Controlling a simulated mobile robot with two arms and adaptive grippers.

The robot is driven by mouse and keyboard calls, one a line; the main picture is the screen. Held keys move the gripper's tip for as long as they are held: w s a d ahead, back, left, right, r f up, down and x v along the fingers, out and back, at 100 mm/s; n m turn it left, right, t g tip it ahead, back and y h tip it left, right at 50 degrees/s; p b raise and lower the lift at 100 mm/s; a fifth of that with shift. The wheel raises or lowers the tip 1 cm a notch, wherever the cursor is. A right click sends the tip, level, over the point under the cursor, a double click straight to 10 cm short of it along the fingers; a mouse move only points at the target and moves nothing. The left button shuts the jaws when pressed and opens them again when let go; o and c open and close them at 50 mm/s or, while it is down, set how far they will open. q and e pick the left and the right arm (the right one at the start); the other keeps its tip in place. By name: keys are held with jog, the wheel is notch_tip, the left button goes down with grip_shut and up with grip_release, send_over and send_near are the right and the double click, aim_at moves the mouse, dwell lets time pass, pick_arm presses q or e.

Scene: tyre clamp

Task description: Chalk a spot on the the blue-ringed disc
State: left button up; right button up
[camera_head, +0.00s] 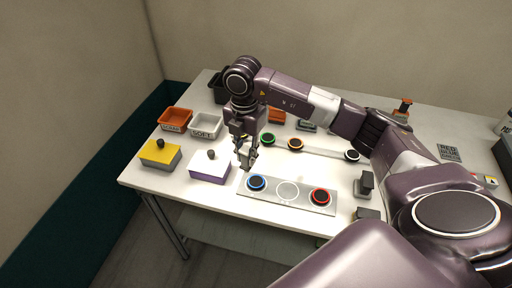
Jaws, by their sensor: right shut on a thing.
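The blue-ringed disc (256,183) lies at the left end of a grey plate (304,201) near the table's front edge. It is dark with a blue rim, and no chalk mark can be made out on it. My right gripper (246,162) points down just behind and slightly left of this disc, apart from it. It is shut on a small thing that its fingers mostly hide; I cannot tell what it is. My left gripper is not in view.
A red-ringed disc (320,196) sits at the plate's right end. Left are a yellow-topped box (155,156), a white-topped box (208,171), an orange bin (175,118) and a white bin (205,124). Behind lie green-ringed (268,139) and orange-ringed (295,144) discs.

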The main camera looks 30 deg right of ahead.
jog(key=m, duration=0.1)
jog(key=d+m, duration=0.1)
jog(key=m, duration=0.1)
jog(key=m+p, duration=0.1)
jog(key=shift+d+f+m, duration=0.2)
jog(key=shift+d+m, duration=0.1)
jog(key=shift+d, duration=0.1)
jog(key=shift+w+d+f+m+b, duration=0.1)
jog(key=shift+d+f+m+b, duration=0.2)
jog(key=shift+f+m+b, duration=0.7)
jog(key=shift+s+d+f+m+b, duration=0.1)
jog(key=shift+d+f+m+b, duration=0.15)
jog(key=shift+f+m, duration=0.75)
jog(key=shift+w+d+f+m+b, duration=0.1)
jog(key=shift+d+f+m+b, duration=0.4)
jog(key=shift+f, duration=1.05)
jog(key=shift+a+f+b, duration=0.2)
jog(key=shift+f+b, duration=0.2)
jog(key=shift+r, duration=0.15)
notch_tip(320, 180, up, 7)
jog(key=p, duration=0.5)
